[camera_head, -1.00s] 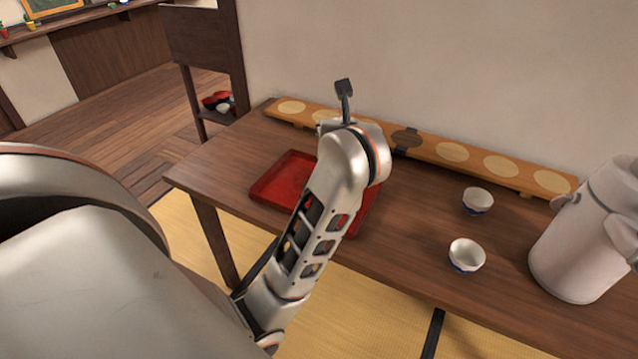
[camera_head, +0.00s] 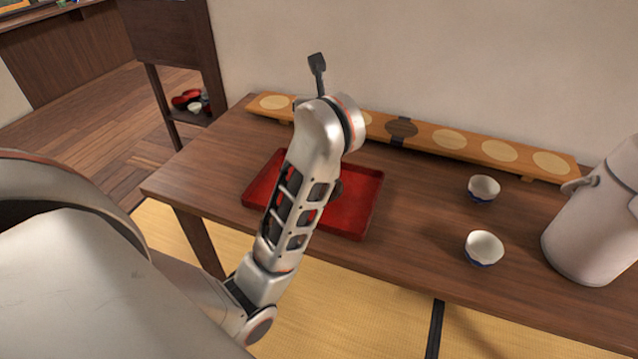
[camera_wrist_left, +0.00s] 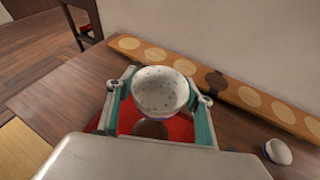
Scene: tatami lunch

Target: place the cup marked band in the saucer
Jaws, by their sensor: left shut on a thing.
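My left gripper (camera_wrist_left: 160,98) is shut on a pale speckled cup (camera_wrist_left: 160,88), its teal-sided fingers on either side of it. The cup is upright above the red tray (camera_head: 362,205). A brown round thing (camera_wrist_left: 149,129), probably the saucer, shows partly below the cup in the left wrist view. A dark bit of it may show beside my arm in the head view (camera_head: 337,187). In the head view my arm hides the gripper and held cup. I cannot make out a band marking on it. My right gripper is not in view.
Two white cups with blue bases, a far one (camera_head: 483,188) and a near one (camera_head: 484,248), stand right of the tray. A grey-white pot (camera_head: 595,235) stands at the right. A long wooden board with round discs (camera_head: 450,140) lies along the wall.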

